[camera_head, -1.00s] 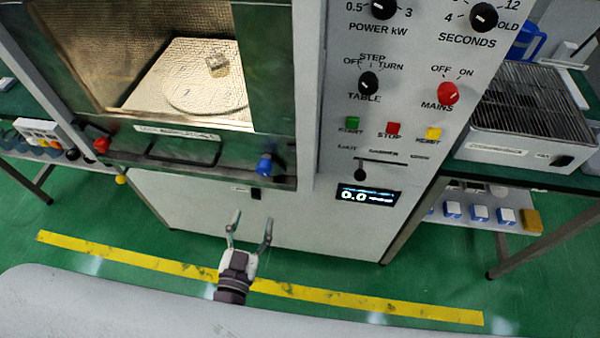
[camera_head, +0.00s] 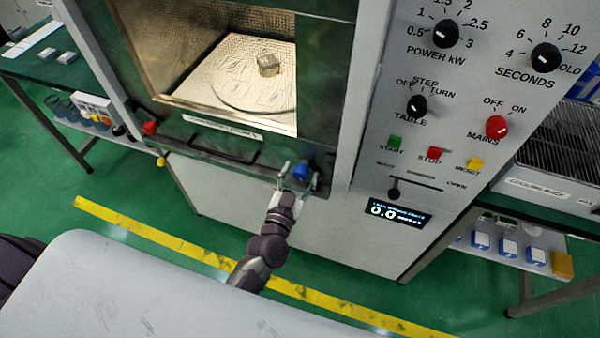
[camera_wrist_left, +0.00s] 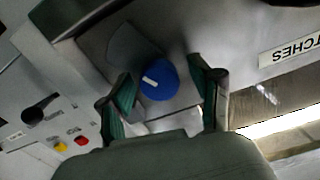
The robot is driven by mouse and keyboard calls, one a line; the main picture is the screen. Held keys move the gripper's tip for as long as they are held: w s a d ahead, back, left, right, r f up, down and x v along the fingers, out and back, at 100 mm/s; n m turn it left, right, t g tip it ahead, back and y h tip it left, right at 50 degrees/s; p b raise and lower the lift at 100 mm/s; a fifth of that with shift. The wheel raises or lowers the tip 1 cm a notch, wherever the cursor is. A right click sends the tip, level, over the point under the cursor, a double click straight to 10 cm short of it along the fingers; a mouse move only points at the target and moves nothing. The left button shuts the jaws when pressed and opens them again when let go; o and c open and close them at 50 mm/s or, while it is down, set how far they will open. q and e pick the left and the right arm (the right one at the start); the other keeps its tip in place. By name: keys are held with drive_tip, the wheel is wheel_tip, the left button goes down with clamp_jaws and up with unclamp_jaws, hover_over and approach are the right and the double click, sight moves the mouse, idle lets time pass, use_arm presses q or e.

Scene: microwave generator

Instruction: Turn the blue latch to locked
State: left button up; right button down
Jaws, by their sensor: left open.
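The blue latch (camera_head: 302,170) is a round knob at the lower right corner of the microwave door frame. In the left wrist view the blue latch (camera_wrist_left: 158,79) shows a short white mark on its face. My left gripper (camera_head: 296,172) is open at the latch in the head view. In the wrist view the fingers of my left gripper (camera_wrist_left: 166,88) stand on either side of the knob, with gaps between; whether either touches it I cannot tell. My right gripper is not in view.
A red latch (camera_head: 150,128) sits at the door's lower left, with a door handle (camera_head: 222,156) between. Right of the door is a control panel with knobs, buttons and a display (camera_head: 397,213). A yellow floor line (camera_head: 150,238) runs in front.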

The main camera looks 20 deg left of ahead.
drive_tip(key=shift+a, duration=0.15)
use_arm(q)
drive_tip(key=c, duration=1.1)
drive_tip(key=shift+c, duration=0.2)
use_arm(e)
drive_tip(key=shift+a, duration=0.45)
